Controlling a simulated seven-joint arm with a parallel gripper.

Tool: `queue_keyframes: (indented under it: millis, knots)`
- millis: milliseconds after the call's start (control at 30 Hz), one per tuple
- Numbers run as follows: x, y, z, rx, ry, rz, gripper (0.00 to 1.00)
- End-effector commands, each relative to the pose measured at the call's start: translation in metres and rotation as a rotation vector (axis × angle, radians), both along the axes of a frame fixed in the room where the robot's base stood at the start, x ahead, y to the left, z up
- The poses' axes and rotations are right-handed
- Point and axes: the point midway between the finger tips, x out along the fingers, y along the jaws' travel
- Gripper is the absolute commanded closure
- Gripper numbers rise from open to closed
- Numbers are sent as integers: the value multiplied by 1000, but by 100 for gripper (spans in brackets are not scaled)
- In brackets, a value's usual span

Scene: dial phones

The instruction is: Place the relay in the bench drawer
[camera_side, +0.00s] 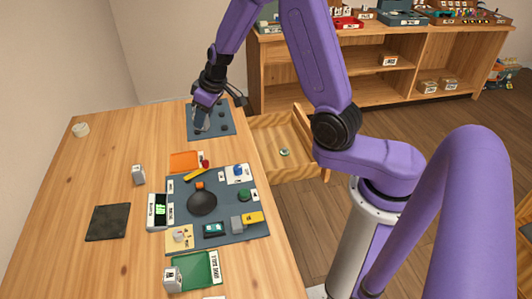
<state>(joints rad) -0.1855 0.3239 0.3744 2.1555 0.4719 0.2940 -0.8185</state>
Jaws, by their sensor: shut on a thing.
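My gripper (201,120) is low over the dark blue pad (227,118) at the far end of the table. It is shut on a small pale grey thing (199,127), mostly hidden by the fingers. I cannot tell from its look whether this is the relay. The wooden bench drawer (257,132) stands open right of the table's edge, to the right of my gripper. A small greenish thing (284,152) lies on the drawer floor.
A blue-grey mat (227,195) holds several small parts and a dark round thing (202,202). An orange tray (184,161), a green tray (196,270), a meter (157,211) and a black pad (108,222) are around it. The table's left side is mostly clear.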

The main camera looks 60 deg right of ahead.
Motion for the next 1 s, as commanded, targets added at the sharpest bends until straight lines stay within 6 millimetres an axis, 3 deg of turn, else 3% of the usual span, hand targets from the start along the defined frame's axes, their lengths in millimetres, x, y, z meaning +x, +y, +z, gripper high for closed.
queue_keyframes:
  millis: [367,767,1000]
  knots:
    - [-31,-29,-9,-4,-5,-260,97]
    - [-45,-94,-40,-12,-3,-494,97]
    - [-60,-151,-68,-17,2,-647,97]
